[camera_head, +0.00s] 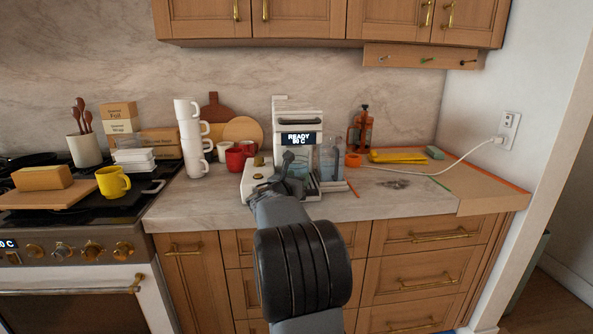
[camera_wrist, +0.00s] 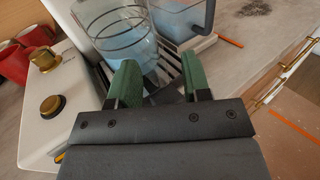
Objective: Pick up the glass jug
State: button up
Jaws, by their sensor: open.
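My gripper (camera_head: 290,172) is open at the front of a white machine (camera_head: 298,113) on the counter. In the wrist view its two green fingers (camera_wrist: 160,78) are apart with nothing between their tips. A round clear glass vessel (camera_wrist: 122,38) with dark rings and bluish contents stands just beyond the left finger, on a slatted tray. Touching cannot be told. A second clear bluish vessel (camera_wrist: 180,22) with a dark handle stands beside it to the right; a clear vessel also shows at the machine's right (camera_head: 331,160). Which one is the glass jug is unclear.
Red mugs (camera_head: 236,160) and stacked white cups (camera_head: 190,135) stand left of the machine. The machine's gold knobs (camera_wrist: 48,105) are left of my fingers. An orange cup (camera_head: 352,160) and yellow item (camera_head: 397,157) lie right. The counter's right front is mostly clear.

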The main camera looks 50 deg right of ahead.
jog(key=shift+c, duration=0.2)
grip_shut()
dwell(0.4)
jog(key=shift+r, duration=0.15)
